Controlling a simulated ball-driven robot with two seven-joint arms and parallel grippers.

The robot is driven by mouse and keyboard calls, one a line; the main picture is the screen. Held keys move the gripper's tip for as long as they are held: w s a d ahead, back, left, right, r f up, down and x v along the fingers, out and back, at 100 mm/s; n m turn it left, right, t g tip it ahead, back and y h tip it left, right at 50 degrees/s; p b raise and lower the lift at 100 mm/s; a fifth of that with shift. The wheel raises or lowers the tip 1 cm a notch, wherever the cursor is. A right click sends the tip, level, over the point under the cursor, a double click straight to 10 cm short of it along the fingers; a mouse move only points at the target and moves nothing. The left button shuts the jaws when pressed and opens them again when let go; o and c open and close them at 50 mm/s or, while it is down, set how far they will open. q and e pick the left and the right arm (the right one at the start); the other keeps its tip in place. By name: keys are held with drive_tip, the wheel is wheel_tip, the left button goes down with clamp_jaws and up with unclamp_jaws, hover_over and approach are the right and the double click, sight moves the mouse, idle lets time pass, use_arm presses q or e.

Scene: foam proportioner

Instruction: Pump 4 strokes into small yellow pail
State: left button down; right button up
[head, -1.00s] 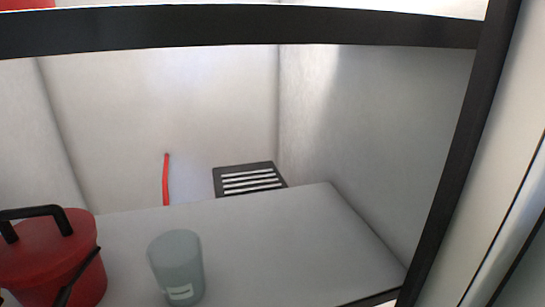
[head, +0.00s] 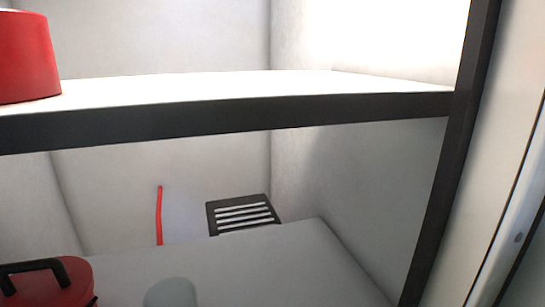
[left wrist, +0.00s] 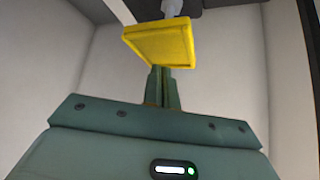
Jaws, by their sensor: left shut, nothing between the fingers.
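In the left wrist view a yellow square-edged piece (left wrist: 160,45) with a raised rim sits just beyond my left gripper (left wrist: 161,70). The fingers are shut with nothing between them, and their tips are close to the yellow piece's lower edge; I cannot tell if they touch. A pale, nozzle-like part (left wrist: 173,8) shows above the yellow piece. I cannot tell whether the yellow piece is the pail or part of a pump. The head view shows no yellow pail and neither gripper.
A white upper shelf (head: 250,85) with a dark front edge crosses the head view, bearing a red container (head: 25,55). Below are a red lidded pot (head: 60,290), a grey-green cup (head: 172,293), a red tube (head: 159,215) and a dark slatted piece (head: 241,214). The lower surface (head: 290,265) is clear at right.

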use_arm(q)
drive_tip(key=shift+f+b, duration=1.9)
drive_tip(key=shift+f, duration=1.1)
drive_tip(key=shift+r, duration=0.1)
wheel_tip(320, 180, up, 6)
drive_tip(key=p, duration=0.6)
drive_tip(key=shift+p, duration=0.4)
wheel_tip(320, 180, up, 4)
drive_tip(key=p, duration=0.5)
